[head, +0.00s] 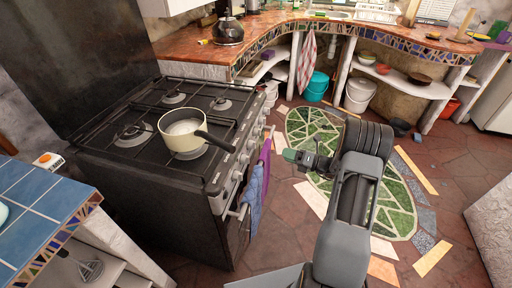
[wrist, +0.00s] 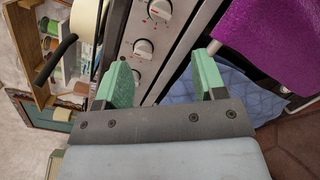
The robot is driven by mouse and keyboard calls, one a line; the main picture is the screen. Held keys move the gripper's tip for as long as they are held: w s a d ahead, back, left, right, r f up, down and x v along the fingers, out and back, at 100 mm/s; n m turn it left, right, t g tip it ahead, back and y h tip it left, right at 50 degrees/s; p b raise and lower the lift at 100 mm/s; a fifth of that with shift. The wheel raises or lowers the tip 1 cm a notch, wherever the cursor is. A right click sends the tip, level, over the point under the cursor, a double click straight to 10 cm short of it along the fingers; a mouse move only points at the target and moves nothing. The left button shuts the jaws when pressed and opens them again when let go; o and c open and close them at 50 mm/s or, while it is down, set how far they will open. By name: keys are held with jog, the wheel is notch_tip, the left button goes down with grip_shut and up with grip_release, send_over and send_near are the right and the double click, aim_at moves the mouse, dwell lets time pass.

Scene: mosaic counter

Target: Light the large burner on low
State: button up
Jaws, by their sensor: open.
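The black stove (head: 150,182) stands at the left with several burners. One burner (head: 133,135) sits bare at the near left. A cream pot with a dark handle (head: 184,140) covers another; which burner is the large one I cannot tell. White knobs line the front panel; in the wrist view one knob (wrist: 143,48) shows beyond the fingers, with another (wrist: 160,10) above it. Their settings are unclear. My gripper (head: 306,160) is out in front of the stove, apart from the panel. Its green fingers (wrist: 163,80) are open with nothing between them.
A purple towel (wrist: 255,28) and a blue cloth (head: 255,198) hang on the stove's front rail, close to my gripper. A blue-tiled counter (head: 40,200) is at the left. A kettle (head: 228,31) stands on the far counter. Floor around the green rug (head: 395,200) is clear.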

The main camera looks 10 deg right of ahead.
aim_at(252, 145)
jog(key=b+x, duration=0.1)
jog(key=x, duration=1.2)
jog(key=shift+w+a, duration=0.2)
jog(key=shift+a, duration=0.15)
jog(key=c, duration=0.9)
